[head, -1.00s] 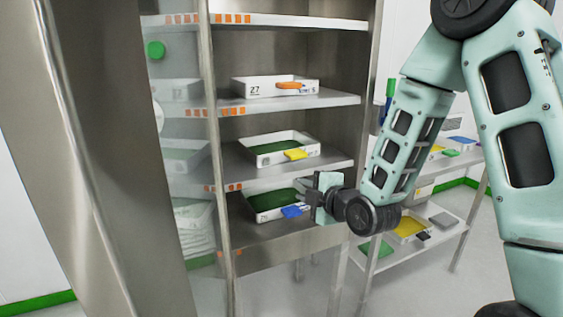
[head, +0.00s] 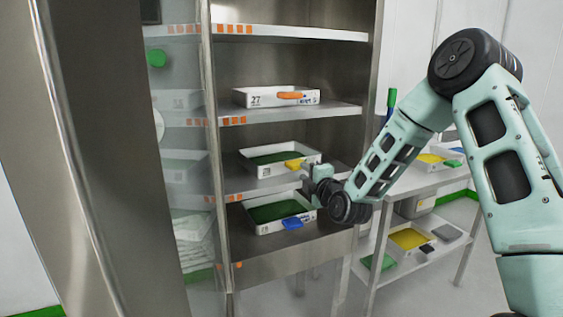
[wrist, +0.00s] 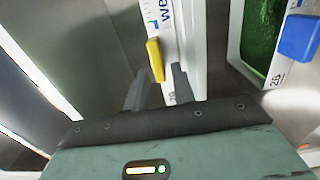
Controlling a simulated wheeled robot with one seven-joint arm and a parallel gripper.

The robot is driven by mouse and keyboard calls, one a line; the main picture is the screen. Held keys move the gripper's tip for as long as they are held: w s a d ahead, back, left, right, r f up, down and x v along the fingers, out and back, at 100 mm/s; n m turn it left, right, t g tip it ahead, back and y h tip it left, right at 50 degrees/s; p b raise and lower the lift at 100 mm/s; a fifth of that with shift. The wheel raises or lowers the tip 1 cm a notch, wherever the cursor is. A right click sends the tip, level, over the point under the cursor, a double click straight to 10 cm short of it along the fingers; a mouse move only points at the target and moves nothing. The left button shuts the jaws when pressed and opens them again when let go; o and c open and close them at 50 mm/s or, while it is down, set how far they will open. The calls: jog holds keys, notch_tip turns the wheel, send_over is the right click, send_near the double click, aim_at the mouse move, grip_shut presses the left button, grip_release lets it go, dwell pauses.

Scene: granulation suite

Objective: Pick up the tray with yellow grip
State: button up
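The white tray with the yellow grip (head: 294,163) stands on the middle shelf of the steel cabinet, its inside green. Its white wall (head: 263,171) faces out. In the wrist view the yellow grip (wrist: 155,60) juts from the tray's white front (wrist: 172,40). My gripper (head: 306,174) is just in front of and right of the grip in the head view. In the wrist view its two fingers (wrist: 159,84) are apart, with the yellow grip just beyond and between their tips. I cannot tell whether a finger touches it.
A tray with a blue grip (head: 292,223) sits on the shelf below. A tray with an orange grip (head: 290,95) sits above. A glass door (head: 183,190) stands at the cabinet's left. A table with trays (head: 428,181) stands at the right.

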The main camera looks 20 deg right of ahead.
aim_at(297, 163)
jog(key=shift+w+r+p, duration=0.15)
jog(key=shift+w+p, duration=0.3)
jog(key=shift+w, duration=2.4)
grip_shut()
